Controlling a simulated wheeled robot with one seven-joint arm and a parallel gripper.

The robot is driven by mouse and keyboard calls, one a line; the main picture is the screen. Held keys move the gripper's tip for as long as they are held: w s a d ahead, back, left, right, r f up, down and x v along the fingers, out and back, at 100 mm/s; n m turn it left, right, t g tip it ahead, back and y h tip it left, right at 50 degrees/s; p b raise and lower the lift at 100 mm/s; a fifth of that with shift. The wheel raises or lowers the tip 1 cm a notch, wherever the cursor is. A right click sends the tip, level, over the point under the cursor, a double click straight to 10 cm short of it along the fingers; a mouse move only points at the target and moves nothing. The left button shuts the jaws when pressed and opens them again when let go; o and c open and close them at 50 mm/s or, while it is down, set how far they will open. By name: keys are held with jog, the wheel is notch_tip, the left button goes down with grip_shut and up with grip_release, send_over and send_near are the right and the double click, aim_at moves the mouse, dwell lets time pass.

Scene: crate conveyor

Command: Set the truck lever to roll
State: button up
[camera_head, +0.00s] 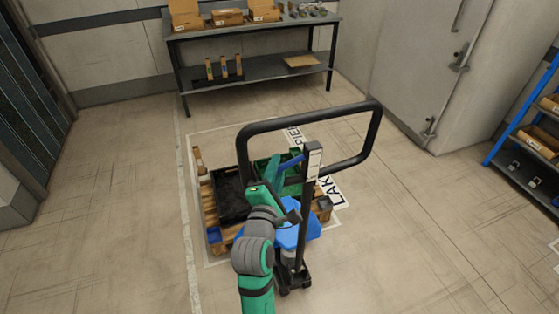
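The pallet truck stands in the middle of the view, with a black loop handle (378,130) on an upright dark shaft (304,215) and a blue body (310,231) low down. A short blue lever (292,162) sticks out to the left from the shaft's head, slanting slightly down. A pale scale plate (314,160) is on the head beside it. My green and grey arm reaches up from the bottom. My gripper (277,170) is at the lever's left end, below the loop; I cannot tell whether it touches the lever. Its fingers are too small and overlapped to read.
A wooden pallet (208,215) carries a black crate (232,207) and a green crate (262,165) behind the truck, inside a marked floor area. A grey table (250,30) with boxes stands at the back. A blue rack (497,140) is at right. Floor on both sides is clear.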

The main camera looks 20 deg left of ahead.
jog(key=w, duration=0.3)
jog(key=shift+a, duration=0.15)
grip_shut()
jog(key=shift+s+a+r+m+g, duration=0.15)
jog(key=shift+r+m+g, duration=0.35)
jog(key=shift+r+m, duration=0.25)
jog(key=shift+s+a+r+m+g, duration=0.15)
jog(key=shift+r+m+g, duration=0.4)
jog(key=shift+m, duration=0.3)
jog(key=shift+w, duration=0.1)
grip_release()
